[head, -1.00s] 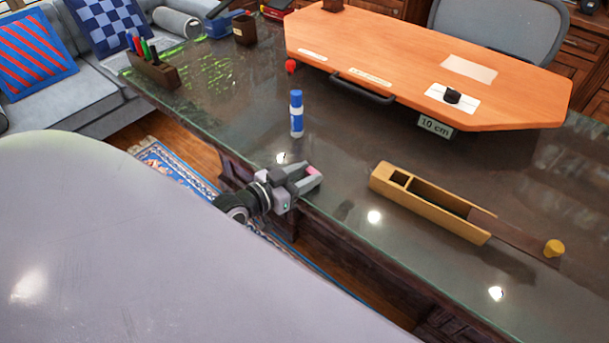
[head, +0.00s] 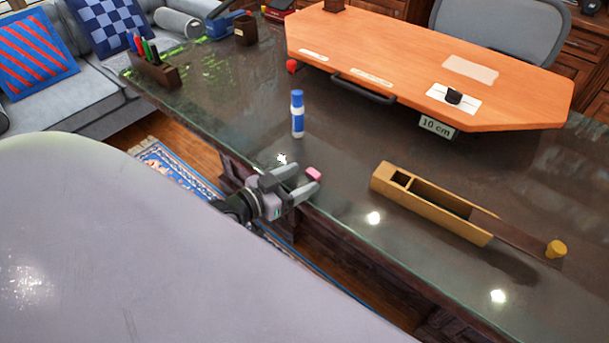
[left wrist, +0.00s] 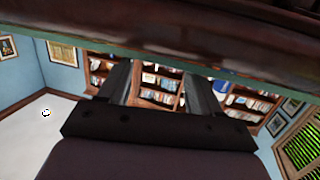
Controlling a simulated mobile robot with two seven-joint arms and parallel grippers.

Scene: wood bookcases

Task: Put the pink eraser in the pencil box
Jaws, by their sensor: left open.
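The small pink eraser (head: 314,174) lies on the dark desk near its front edge in the head view. My left gripper (head: 303,179) is open and empty beside the desk edge, its fingertips just short of the eraser or at its sides. In the left wrist view the two fingers (left wrist: 160,88) are spread apart, and no eraser shows between them. The wooden pencil box (head: 379,182) lies on the desk to the right of the eraser. Its brown lid (head: 515,238) is slid out to the right, so the compartments are open from above. My right gripper is not in view.
A blue and white glue stick (head: 297,115) stands behind the eraser. A yellow knob (head: 556,249) sits at the lid's end. An orange drawing board (head: 420,60) covers the back; a pen holder (head: 155,72) stands at left. The desk between eraser and box is clear.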

